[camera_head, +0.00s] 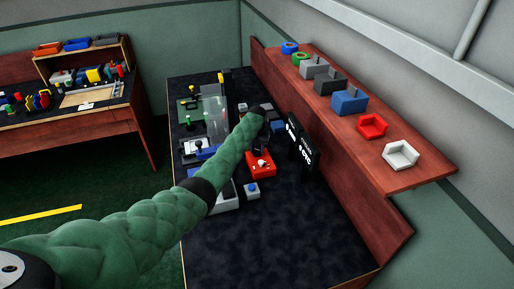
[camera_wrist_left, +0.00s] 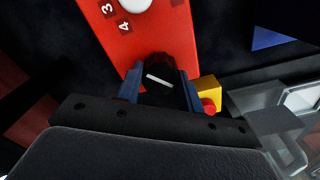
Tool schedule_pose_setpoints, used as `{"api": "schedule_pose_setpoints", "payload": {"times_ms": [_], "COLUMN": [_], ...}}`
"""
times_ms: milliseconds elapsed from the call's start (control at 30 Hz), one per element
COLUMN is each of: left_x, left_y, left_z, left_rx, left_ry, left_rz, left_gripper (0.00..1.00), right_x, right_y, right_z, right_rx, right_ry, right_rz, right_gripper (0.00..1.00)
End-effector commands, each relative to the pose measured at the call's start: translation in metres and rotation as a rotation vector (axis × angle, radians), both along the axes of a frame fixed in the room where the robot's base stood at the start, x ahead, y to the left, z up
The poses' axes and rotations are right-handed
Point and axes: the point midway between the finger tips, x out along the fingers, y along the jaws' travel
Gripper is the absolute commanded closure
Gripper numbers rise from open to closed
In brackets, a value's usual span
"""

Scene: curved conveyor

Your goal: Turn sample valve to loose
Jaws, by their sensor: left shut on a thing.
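My left arm reaches over the bench to a red box (camera_head: 261,166). My left gripper (camera_head: 263,147) is at the far part of the box, and in the head view it hides what it holds. In the left wrist view the fingers (camera_wrist_left: 160,88) are shut on a black knob (camera_wrist_left: 158,73) with a white pointer line, at the end of the red panel (camera_wrist_left: 150,38). The line lies nearly crosswise, slightly tilted. I take this knob for the sample valve; no label for it is readable. My right gripper is not in view.
A white round part (camera_wrist_left: 134,5) sits on the red panel near the numbers 3 and 4. A yellow block with a red button (camera_wrist_left: 208,104) is close to the right finger. Two black signs (camera_head: 302,148) stand right of the box. The bench's near part (camera_head: 290,235) is clear.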

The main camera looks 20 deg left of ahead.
Motion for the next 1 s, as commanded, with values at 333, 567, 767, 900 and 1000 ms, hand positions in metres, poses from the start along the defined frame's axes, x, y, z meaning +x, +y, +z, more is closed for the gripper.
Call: {"api": "schedule_pose_setpoints", "payload": {"times_ms": [333,567,767,900,1000], "left_x": [0.0,0.001,0.0,0.0,0.0], "left_y": [0.0,-0.001,0.001,0.0,0.0], "left_z": [0.002,0.002,0.002,0.002,0.002], "left_rx": [-0.001,-0.002,0.001,0.0,0.0], "left_ry": [-0.001,-0.001,-0.001,-0.001,-0.001], "left_rz": [0.329,0.53,0.668,0.736,0.77], "left_gripper": [0.86,0.86,0.86,0.86,0.86], "right_x": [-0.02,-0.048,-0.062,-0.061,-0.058], "right_y": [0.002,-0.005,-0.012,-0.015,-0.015], "right_z": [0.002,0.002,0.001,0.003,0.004], "right_rx": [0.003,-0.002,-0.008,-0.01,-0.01], "right_ry": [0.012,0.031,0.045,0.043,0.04], "right_rz": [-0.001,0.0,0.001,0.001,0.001], "right_gripper": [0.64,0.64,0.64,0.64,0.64]}}
